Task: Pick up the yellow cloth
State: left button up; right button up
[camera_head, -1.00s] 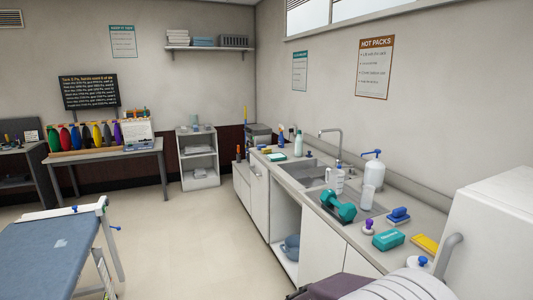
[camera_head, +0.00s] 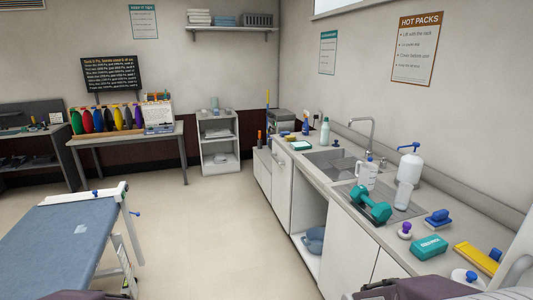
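A flat yellow piece (camera_head: 474,258), which looks like the folded yellow cloth, lies on the counter near the right edge of the head view. A small blue object (camera_head: 495,254) is at its right end; I cannot tell whether they touch. A teal box (camera_head: 429,247) lies just left of the yellow piece. Neither of my grippers shows in the head view, so I cannot see what they hold.
The counter (camera_head: 338,199) also bears a teal dumbbell (camera_head: 370,203), a white pump bottle (camera_head: 409,165), a purple-topped item (camera_head: 405,230) and a blue brush-like item (camera_head: 438,218). A blue-topped treatment table (camera_head: 65,235) stands left. The floor (camera_head: 205,235) between is clear.

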aim_at(290, 138)
jog(key=i, duration=3.5)
jog(key=i+j, duration=0.1)
jog(key=i, duration=1.65)
jog(key=l+z, duration=0.05)
jog(key=l, duration=0.05)
